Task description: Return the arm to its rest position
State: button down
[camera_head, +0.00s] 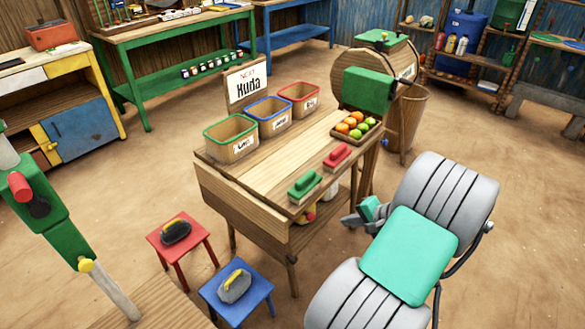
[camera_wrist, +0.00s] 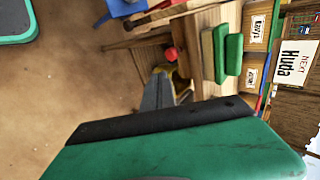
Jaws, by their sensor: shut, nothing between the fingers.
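My arm folds in from the right in the head view, with grey links and a teal joint cover. My gripper (camera_head: 352,218) is at the arm's left end, just off the right front side of the wooden stall table (camera_head: 225,178). It holds nothing. In the wrist view the gripper's grey fingers (camera_wrist: 158,92) are together, with the green hand housing filling the bottom. The view is turned sideways, with the table beyond the fingers. Part of the gripper is hidden by my own arm in the head view.
The table carries green, blue and red bins (camera_head: 298,98), a fruit tray (camera_head: 355,125), and green (camera_head: 304,187) and red (camera_head: 337,156) blocks. Red (camera_head: 190,252) and blue (camera_head: 258,301) stools stand at the front. A woven basket (camera_head: 408,120) stands behind. Floor at the right is clear.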

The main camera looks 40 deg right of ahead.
jog(key=s+a+f+n+g+y, duration=0.2)
jog(key=s+a+f+g, duration=0.2)
jog(key=s+a+f, duration=0.4)
jog(key=s+a+r+n+g+p, duration=0.1)
jog(key=s+a+r+g, duration=0.35)
jog(key=s, duration=0.45)
jog(key=w+a+r+n+t+h+p, duration=0.1)
jog(key=w+a+r+n+p, duration=0.1)
jog(key=w+a+r+n, duration=0.2)
jog(key=w+a+r+n+t+h+p, duration=0.1)
jog(key=w+a+r+n, duration=0.3)
jog(key=a+r, duration=0.7)
jog(key=w+a+r+n+t+h+p, duration=0.1)
jog(key=w+a+r+n+p, duration=0.2)
jog(key=w+a+r, duration=0.4)
notch_tip(320, 180, up, 3)
jog(key=shift+a+r+n+h+p, duration=0.1)
jog(key=shift+a+n+h+p, duration=0.25)
jog(key=shift+n, duration=0.55)
